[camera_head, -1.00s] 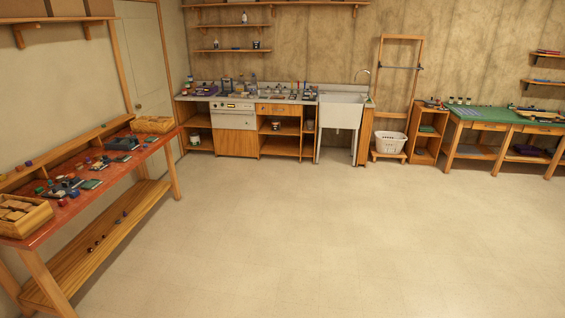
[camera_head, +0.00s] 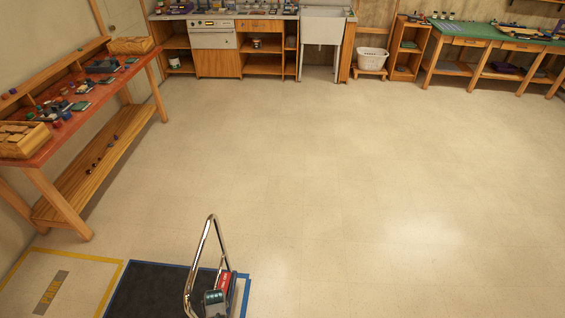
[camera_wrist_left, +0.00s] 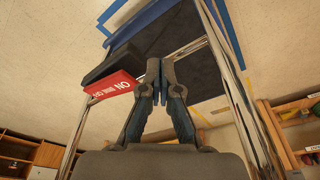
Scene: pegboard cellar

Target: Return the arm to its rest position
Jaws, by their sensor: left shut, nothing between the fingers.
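In the left wrist view my left gripper (camera_wrist_left: 160,66) is shut, with its dark fingertips together and nothing between them. It is near a bent chrome rail (camera_wrist_left: 232,82) and a red label with white lettering (camera_wrist_left: 110,85), without visible contact with either. My right gripper is in neither view.
A chrome handle (camera_head: 207,240) rises by a dark mat (camera_head: 150,288) edged in blue tape, bottom left. A yellow-taped floor square (camera_head: 88,262) lies beside it. A red-topped bench (camera_head: 85,100) stands left. The middle floor is clear.

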